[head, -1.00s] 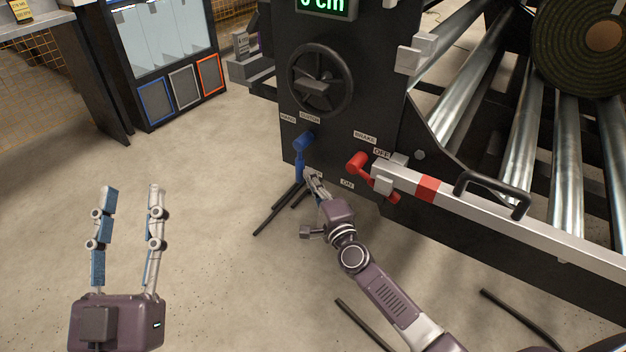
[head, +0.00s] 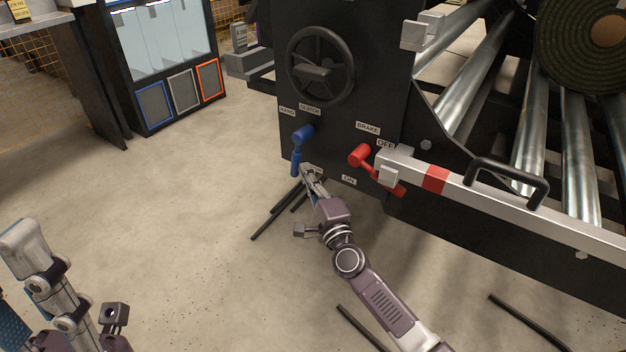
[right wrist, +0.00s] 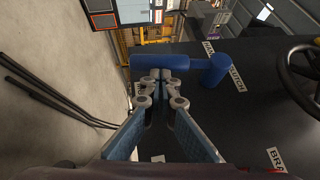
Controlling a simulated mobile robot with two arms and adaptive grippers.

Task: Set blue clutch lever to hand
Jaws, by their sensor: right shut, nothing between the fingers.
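The blue clutch lever (head: 302,134) is on the black machine panel, below the HAND label (head: 287,111) and CLUTCH label (head: 310,108). Its handle points down, leaning slightly left. My right gripper (head: 307,172) is shut and empty beside the handle's lower end. In the right wrist view the shut fingertips (right wrist: 161,77) are right at the blue handle (right wrist: 160,62); I cannot tell whether they touch. A label behind the right gripper is mostly hidden. My left gripper (head: 50,285) is large at the lower left and partly cut off; its opening is unclear.
A black handwheel (head: 320,66) is above. Dark rods (head: 280,212) lie on the floor below. The floor at left is open.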

